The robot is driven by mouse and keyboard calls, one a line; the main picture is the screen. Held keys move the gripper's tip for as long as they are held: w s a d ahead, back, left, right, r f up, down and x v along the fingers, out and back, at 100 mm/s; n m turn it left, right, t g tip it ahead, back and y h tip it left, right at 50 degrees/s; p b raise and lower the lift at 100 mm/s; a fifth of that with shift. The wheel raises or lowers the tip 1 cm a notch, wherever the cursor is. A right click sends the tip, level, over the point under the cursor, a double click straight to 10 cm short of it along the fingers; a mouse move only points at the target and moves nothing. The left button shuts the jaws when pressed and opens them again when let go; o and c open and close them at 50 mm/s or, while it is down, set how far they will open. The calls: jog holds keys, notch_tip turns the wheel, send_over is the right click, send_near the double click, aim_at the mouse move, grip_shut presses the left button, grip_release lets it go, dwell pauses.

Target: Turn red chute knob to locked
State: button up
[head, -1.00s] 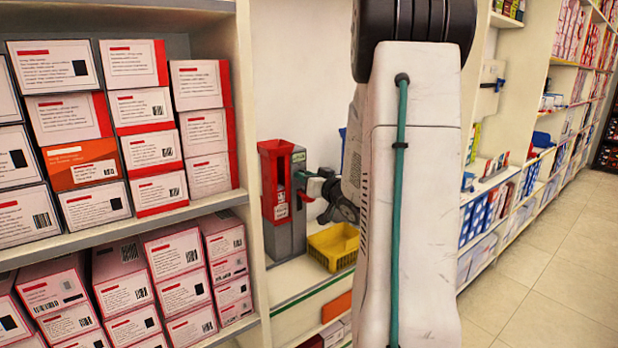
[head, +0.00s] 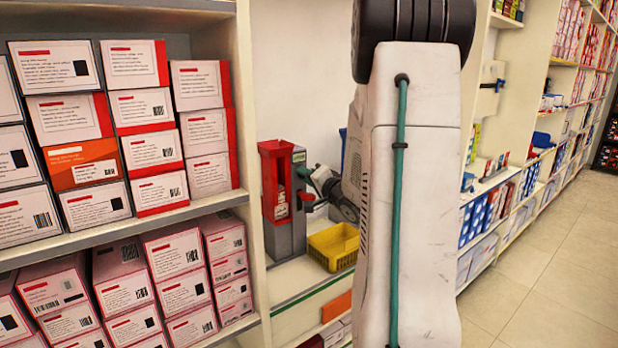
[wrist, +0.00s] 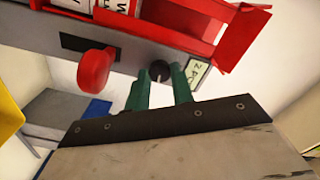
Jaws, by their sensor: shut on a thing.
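The red chute (head: 275,182) stands upright on a grey dispenser body (head: 286,238) in the shelf bay. In the wrist view the chute (wrist: 190,30) is at the top. A small dark round knob (wrist: 160,70) sits on the grey face beside a small lettered label (wrist: 197,76). My gripper's green fingers (wrist: 160,84) are shut on this knob, one on each side. A rounded red part (wrist: 97,70) sticks out left of the knob, apart from the fingers. In the head view my gripper (head: 304,174) is at the dispenser's right side, and the knob is hidden there.
A yellow basket (head: 333,247) stands on the shelf just right of the dispenser, below my wrist. The aisle floor (head: 545,250) on the right is clear.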

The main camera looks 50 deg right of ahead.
jog(key=shift+d+r+m, duration=0.15)
jog(key=shift+m, duration=0.55)
jog(key=o, duration=0.9)
jog(key=shift+s, duration=0.1)
jog(key=shift+o, duration=0.4)
jog(key=v, duration=0.7)
jog(key=shift+s+a, duration=0.2)
jog(key=shift+s, duration=0.15)
